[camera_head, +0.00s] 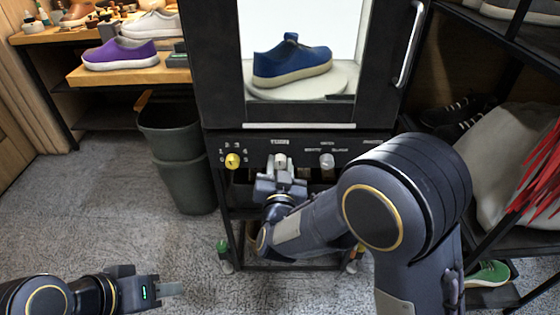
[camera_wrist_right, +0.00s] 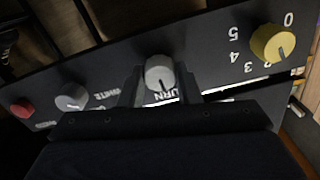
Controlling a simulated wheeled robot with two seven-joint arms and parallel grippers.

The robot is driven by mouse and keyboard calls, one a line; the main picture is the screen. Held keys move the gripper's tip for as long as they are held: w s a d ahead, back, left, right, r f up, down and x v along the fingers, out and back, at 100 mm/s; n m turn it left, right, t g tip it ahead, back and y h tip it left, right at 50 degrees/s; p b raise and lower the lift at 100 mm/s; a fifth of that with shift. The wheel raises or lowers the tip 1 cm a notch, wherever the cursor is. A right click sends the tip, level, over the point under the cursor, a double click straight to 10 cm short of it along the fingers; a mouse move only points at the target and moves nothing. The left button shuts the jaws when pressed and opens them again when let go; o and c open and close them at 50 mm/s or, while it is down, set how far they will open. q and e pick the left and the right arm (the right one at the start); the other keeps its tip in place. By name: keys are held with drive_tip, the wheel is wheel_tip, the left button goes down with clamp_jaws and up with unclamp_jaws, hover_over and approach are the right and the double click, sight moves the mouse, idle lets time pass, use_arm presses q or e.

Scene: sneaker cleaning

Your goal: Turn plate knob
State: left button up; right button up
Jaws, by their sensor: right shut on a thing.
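The control panel (camera_head: 256,148) sits below the glass window of a black cabinet. Its middle knob (camera_head: 280,160) is pale grey, under a label that reads TURN in part. In the right wrist view this knob (camera_wrist_right: 160,74) lies between the two dark fingers of my right gripper (camera_wrist_right: 162,88), which is shut on it. In the head view my right gripper (camera_head: 280,178) reaches up to the panel from below. My left gripper (camera_head: 170,290) is low at the left, far from the panel, with nothing seen in it; its finger gap does not show clearly.
A yellow knob (camera_head: 232,160) with numbers and another grey knob (camera_head: 327,160) flank the middle knob. A red button (camera_wrist_right: 22,108) shows in the wrist view. A blue sneaker (camera_head: 291,64) stands on a white round plate (camera_head: 297,82) inside the cabinet. Dark bins (camera_head: 180,150) stand left.

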drive_tip(key=n+p, duration=0.3)
drive_tip(key=n, duration=0.2)
drive_tip(key=shift+n, duration=0.4)
drive_tip(key=shift+n+p, duration=1.05)
drive_tip(key=shift+n, duration=1.15)
drive_tip(key=shift+f, duration=0.1)
drive_tip(key=o, duration=1)
drive_tip(key=s+p, duration=0.1)
drive_tip(key=s, duration=0.7)
drive_tip(key=shift+w, duration=0.1)
